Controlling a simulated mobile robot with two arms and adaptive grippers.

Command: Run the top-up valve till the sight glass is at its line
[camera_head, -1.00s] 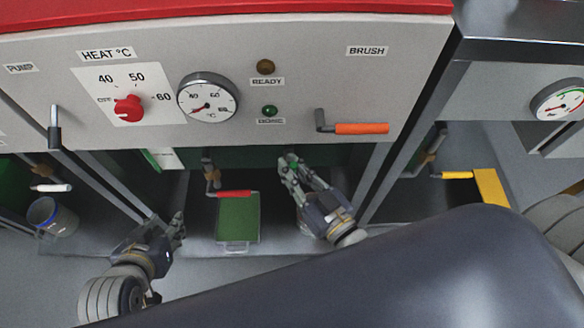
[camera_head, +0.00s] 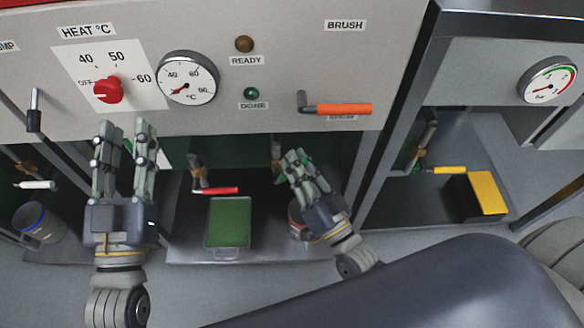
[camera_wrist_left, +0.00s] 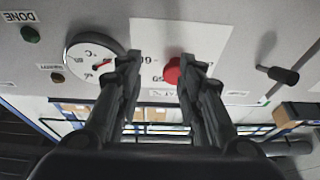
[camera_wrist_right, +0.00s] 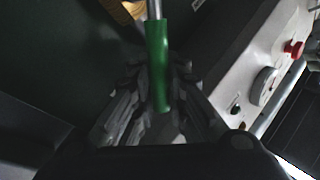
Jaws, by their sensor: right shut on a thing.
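My right gripper (camera_head: 292,165) is shut on a green lever handle (camera_wrist_right: 157,60) under the panel; the handle lies between its fingers in the right wrist view. My left gripper (camera_head: 124,140) is open and empty, fingers pointing up, below the red heat knob (camera_head: 108,90). In the left wrist view the knob (camera_wrist_left: 172,72) appears between the spread fingers, and I cannot tell how far off it is. Other lever valves have a red handle (camera_head: 220,190), a white handle (camera_head: 36,185) and a yellow handle (camera_head: 449,170). I cannot make out the sight glass or its line.
The panel also carries a temperature gauge (camera_head: 187,78), READY lamp (camera_head: 244,44), green DONE lamp (camera_head: 251,93) and orange BRUSH lever (camera_head: 343,109). Posts divide the bays.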

